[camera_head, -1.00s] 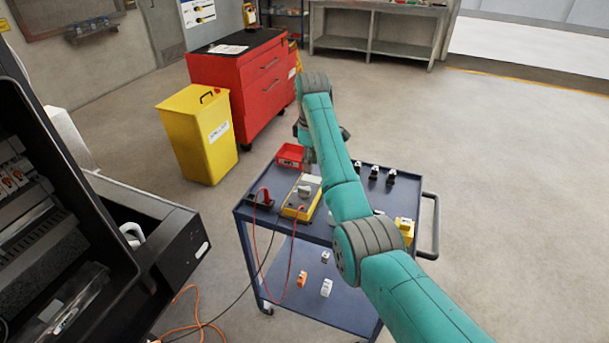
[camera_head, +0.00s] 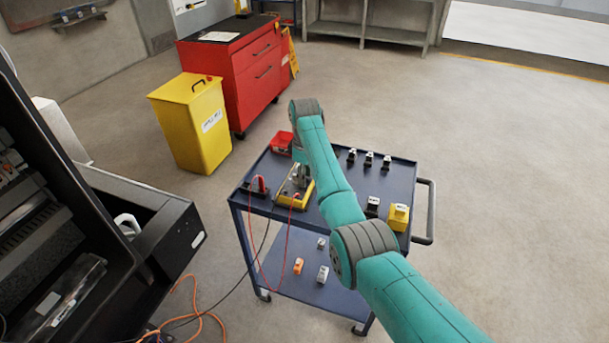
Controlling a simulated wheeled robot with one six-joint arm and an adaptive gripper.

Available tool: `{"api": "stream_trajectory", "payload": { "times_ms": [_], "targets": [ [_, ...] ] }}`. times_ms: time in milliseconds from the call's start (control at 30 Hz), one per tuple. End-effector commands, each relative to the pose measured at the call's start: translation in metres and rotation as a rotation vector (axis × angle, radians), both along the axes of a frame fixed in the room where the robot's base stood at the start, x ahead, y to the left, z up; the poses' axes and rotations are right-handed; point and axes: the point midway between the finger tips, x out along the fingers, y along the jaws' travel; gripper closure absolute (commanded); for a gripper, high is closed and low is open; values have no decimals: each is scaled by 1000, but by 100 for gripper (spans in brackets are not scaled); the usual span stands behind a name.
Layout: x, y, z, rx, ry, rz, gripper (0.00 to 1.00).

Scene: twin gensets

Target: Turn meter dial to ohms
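The yellow-edged meter (camera_head: 306,199) lies on the top of the blue cart (camera_head: 392,176), towards its left side. Red and dark leads run from it and hang over the cart's front edge. My gripper (camera_head: 299,181) points down over the meter, low at its face. The meter's dial is hidden behind the gripper, so its setting and any contact cannot be told. The gripper's fingers are too small and covered to show whether they are open or shut.
A red bin (camera_head: 281,142) sits at the cart's back left corner. Several small black devices stand along the back right, and a yellow box (camera_head: 398,217) stands at the right. An open black cabinet (camera_head: 60,230) is close on the left.

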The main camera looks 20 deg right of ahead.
Motion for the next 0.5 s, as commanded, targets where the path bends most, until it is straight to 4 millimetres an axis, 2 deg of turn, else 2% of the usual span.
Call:
{"api": "stream_trajectory", "payload": {
  "times_ms": [167,200,333,367,500],
  "targets": [
    [0,0,0,0,0,0,60],
    [0,0,0,0,0,0,63],
    [0,0,0,0,0,0,95],
    [0,0,0,0,0,0,100],
    [0,0,0,0,0,0,100]
  ]
}}
